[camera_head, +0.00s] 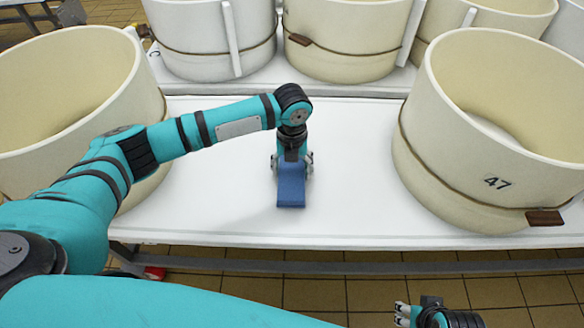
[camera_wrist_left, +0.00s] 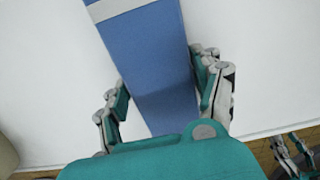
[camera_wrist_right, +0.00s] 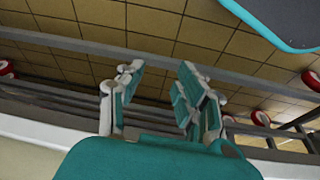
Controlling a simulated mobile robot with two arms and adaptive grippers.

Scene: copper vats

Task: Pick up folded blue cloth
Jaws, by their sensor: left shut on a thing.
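The folded blue cloth (camera_head: 291,188) is over the middle of the white table, near its front half. It is a narrow rectangle, and in the left wrist view (camera_wrist_left: 150,50) it shows a pale band at its far end. My left gripper (camera_head: 291,163) points down over it, with its fingers on either side of the cloth and closed on it. The left wrist view shows these fingers (camera_wrist_left: 163,95) against both long edges. I cannot tell whether the cloth is clear of the tabletop. My right gripper (camera_wrist_right: 152,85) is open and empty, in front of the table over the tiled floor.
The white table (camera_head: 350,190) is bare around the cloth. A large cream vat numbered 47 (camera_head: 440,150) stands at the right, another vat (camera_head: 70,90) at the left behind my left arm. Several more vats (camera_head: 345,35) stand on a surface behind.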

